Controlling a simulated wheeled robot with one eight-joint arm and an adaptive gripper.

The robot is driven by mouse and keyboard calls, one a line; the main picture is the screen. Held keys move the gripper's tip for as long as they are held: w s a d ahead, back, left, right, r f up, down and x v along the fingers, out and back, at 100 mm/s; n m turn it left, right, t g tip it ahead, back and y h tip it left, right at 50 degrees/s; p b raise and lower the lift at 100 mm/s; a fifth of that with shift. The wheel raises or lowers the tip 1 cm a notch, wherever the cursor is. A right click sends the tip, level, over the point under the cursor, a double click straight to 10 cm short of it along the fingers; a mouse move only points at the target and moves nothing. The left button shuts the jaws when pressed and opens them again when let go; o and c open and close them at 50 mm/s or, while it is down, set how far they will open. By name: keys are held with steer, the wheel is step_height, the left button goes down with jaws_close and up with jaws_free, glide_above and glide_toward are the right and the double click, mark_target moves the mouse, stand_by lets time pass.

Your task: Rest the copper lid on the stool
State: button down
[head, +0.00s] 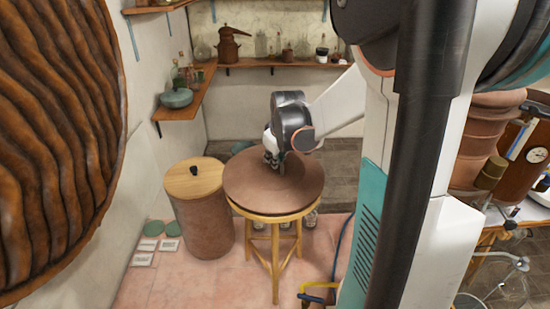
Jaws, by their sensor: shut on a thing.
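The copper lid (245,190) is a wide, reddish-brown disc that lies flat over the top of the wooden stool (275,246). It covers nearly all of the seat, and I cannot tell whether it touches it or sits just above. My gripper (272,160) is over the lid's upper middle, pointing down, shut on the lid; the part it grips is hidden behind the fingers. The stool's light wooden legs stand on the pink tiled floor.
A brown barrel with a wooden cover (198,215) stands close left of the stool. Shelves (187,105) with jars line the walls. A ridged brown round object (55,130) fills the left foreground. A table with apparatus (520,212) is at right. Some glass jars (310,219) show behind the stool.

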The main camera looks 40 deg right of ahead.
steer(key=c, duration=1.6)
jaws_free()
steer(key=shift+r, duration=0.1)
steer(key=v, duration=0.7)
steer(key=shift+r, duration=0.2)
